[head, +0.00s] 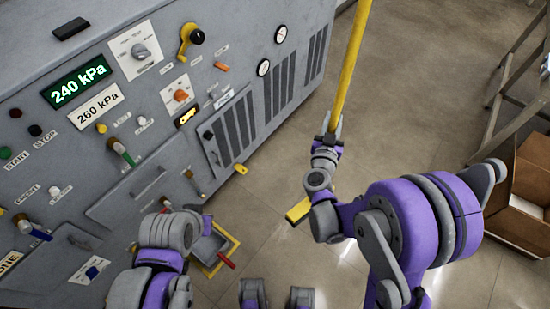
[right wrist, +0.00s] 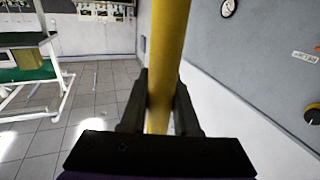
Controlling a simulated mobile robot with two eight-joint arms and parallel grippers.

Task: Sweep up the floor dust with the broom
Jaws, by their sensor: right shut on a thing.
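The broom's yellow handle (head: 350,65) rises from my right gripper (head: 330,138) toward the top of the head view, leaning slightly right. My right gripper is shut around the handle; in the right wrist view the handle (right wrist: 166,70) stands between both fingers. A yellow piece (head: 299,210) shows low beside my right arm, probably the broom's lower part; the rest is hidden. A grey dustpan (head: 208,248) with a red handle lies on the floor inside a yellow outlined square. My left arm is beside it, and its fingers cannot be made out. I cannot clearly see dust.
A grey control machine (head: 230,60) with knobs and gauges fills the left. A cardboard box (head: 525,190) and a metal-legged stand (head: 497,110) are at the right. Tiled floor (head: 420,90) lies open between them. The right wrist view shows a white-framed table (right wrist: 30,75).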

